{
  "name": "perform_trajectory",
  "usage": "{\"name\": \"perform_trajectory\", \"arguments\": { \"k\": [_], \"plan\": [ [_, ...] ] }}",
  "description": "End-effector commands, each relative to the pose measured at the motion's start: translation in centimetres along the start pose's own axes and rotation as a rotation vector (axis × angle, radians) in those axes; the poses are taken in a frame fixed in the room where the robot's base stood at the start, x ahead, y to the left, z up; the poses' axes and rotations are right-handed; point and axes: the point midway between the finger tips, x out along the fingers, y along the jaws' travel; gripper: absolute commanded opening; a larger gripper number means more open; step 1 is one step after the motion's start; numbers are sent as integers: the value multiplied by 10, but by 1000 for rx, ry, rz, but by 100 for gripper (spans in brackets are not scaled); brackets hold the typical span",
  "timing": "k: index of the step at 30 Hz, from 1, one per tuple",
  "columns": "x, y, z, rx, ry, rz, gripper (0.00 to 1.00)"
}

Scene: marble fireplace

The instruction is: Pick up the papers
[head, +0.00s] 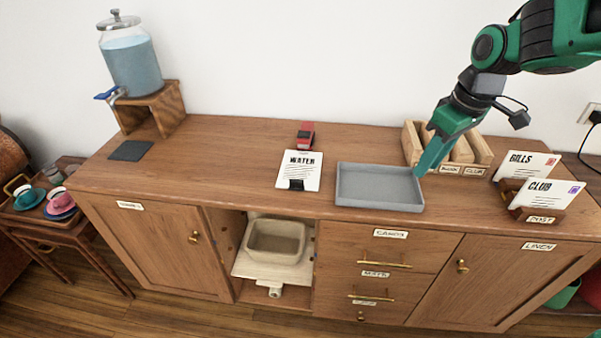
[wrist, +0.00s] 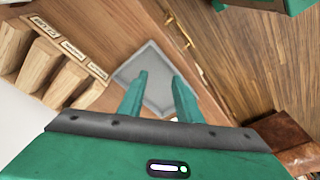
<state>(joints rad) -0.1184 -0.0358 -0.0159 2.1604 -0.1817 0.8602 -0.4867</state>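A white sheet headed WATER (head: 301,166) lies on the wooden counter left of the grey tray (head: 380,204), with a black clip (head: 296,184) at its lower edge. I cannot tell whether it is one sheet or several. Two envelopes, marked BILLS (head: 525,163) and CLUB (head: 549,190), stand in a wooden holder labelled POST (head: 540,217) at the right. My gripper (head: 422,168) points down by the right end of the tray. In the wrist view its two fingers (wrist: 158,88) are apart with nothing held between them, and the tray (wrist: 150,65) shows beyond them.
A wooden sorter (head: 411,145) stands behind the tray, close to my gripper. A red-and-black object (head: 305,134) lies behind the WATER sheet. A glass dispenser (head: 132,66) and dark mat (head: 130,150) are at left. The counter between mat and sheet is clear.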

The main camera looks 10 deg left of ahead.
Motion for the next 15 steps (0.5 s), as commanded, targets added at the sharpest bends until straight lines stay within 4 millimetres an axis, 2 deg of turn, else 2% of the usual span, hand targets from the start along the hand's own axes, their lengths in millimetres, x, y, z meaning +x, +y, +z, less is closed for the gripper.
{"name": "perform_trajectory", "arguments": {
  "k": [1, 3, 6, 10, 12, 15],
  "plan": [
    [11, -15, -32, -114, 16, -25, 31],
    [23, -40, -73, -272, 48, -60, 31],
    [40, -79, -124, -475, 97, -109, 31],
    [56, -125, -168, -673, 154, -162, 31],
    [62, -142, -182, -742, 176, -182, 31],
    [66, -158, -194, -799, 197, -199, 31]
  ]
}}
